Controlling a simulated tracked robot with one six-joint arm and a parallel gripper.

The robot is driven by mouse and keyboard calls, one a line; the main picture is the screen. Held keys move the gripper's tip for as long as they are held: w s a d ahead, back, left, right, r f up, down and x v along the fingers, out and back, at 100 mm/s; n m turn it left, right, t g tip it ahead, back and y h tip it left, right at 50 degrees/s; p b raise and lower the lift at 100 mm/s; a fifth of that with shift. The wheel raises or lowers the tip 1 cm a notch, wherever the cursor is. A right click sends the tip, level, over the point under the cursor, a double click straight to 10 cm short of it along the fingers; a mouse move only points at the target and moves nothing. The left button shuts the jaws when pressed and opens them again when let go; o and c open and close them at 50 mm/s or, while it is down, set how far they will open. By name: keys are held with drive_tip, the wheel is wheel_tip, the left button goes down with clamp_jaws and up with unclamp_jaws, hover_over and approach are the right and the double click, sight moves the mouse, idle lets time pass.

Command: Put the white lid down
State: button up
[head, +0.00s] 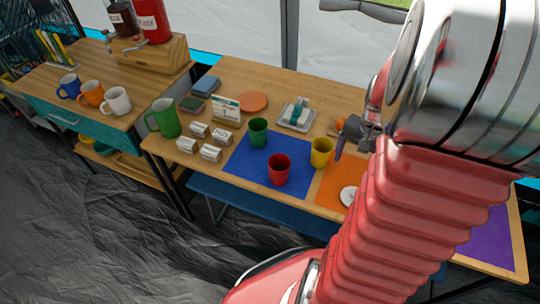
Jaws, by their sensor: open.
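A white round piece (348,196), which looks like the white lid, lies on the orange mat (331,189) on the wooden table. Its right side is hidden behind my red arm. My gripper (348,143) shows as dark grey parts at the arm's left edge, above and behind the white piece in the picture. It is open, and I see nothing held in it. The white piece is apart from the gripper. Much of the gripper and the area behind it are covered by my arm.
A yellow cup (321,153), red cup (279,170) and green cup (258,132) stand on or beside the blue mat (243,165). A grey tray (296,117) is behind them. Several small white boxes and a green jug (163,119) stand left. A purple mat (490,237) is right.

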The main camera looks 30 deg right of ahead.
drive_tip(key=a+r+n+t, duration=0.2)
drive_tip(key=a+r+n, duration=0.4)
drive_tip(key=a, duration=0.8)
drive_tip(key=a+r+n+t, duration=0.3)
drive_tip(key=a+r+n, duration=0.4)
drive_tip(key=a+r, duration=0.4)
drive_tip(key=a, duration=0.3)
drive_tip(key=shift+w+a+r, duration=0.15)
drive_tip(key=shift+w+r, duration=0.2)
drive_tip(key=shift+w, duration=0.05)
